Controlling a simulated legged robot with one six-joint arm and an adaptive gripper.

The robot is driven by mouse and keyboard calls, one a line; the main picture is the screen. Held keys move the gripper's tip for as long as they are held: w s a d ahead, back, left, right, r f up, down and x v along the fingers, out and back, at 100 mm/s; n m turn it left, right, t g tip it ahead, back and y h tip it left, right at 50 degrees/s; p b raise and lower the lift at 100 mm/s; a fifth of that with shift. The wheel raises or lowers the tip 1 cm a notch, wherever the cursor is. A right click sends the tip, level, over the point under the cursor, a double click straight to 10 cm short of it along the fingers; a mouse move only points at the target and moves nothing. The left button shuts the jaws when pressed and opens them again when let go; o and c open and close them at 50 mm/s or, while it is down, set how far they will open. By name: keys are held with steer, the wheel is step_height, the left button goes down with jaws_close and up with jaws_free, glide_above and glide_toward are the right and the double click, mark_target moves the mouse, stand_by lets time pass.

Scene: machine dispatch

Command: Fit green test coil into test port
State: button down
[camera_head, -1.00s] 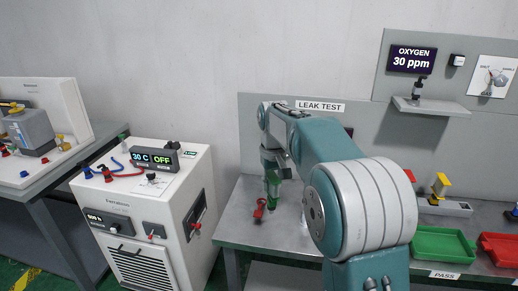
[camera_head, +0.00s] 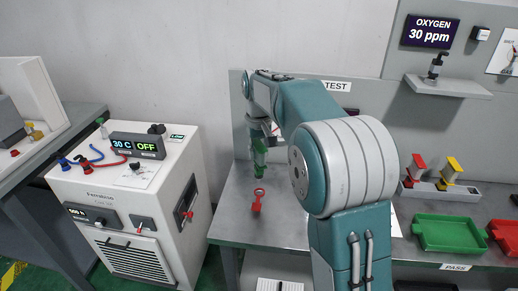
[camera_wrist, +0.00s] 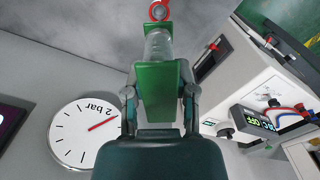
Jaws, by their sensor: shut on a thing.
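The green test coil (camera_wrist: 160,90) is a green block with a clear, greyish cylinder at its far end. My gripper (camera_wrist: 159,97) is shut on its sides in the wrist view. In the head view the green coil (camera_head: 258,158) hangs below my gripper (camera_head: 262,130), over the left part of the grey bench (camera_head: 290,222). A red ring-ended piece (camera_head: 258,200) is on the bench just below the coil. In the wrist view the red ring (camera_wrist: 159,11) shows beyond the coil's clear end. I cannot make out the test port; my arm hides part of the leak test station.
A white chiller cabinet (camera_head: 150,190) with red and blue hoses stands left of the bench. A round gauge (camera_wrist: 85,132) marked 2 bar is beside my gripper. A green tray (camera_head: 448,235) and an oxygen display (camera_head: 429,32) are on the right.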

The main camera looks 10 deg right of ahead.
mark_target(260, 174)
steer(key=shift+a+f, duration=0.1)
steer(key=shift+f, duration=0.65)
steer(key=shift+d+f, duration=0.2)
steer(key=shift+f, duration=1.05)
steer(key=shift+s+f, duration=0.2)
steer(key=shift+f, duration=1.5)
stand_by(0.6)
steer(key=shift+c, duration=2.3)
jaws_free()
steer(key=shift+o, duration=0.6)
steer(key=shift+w, duration=0.1)
steer(key=shift+r, duration=0.15)
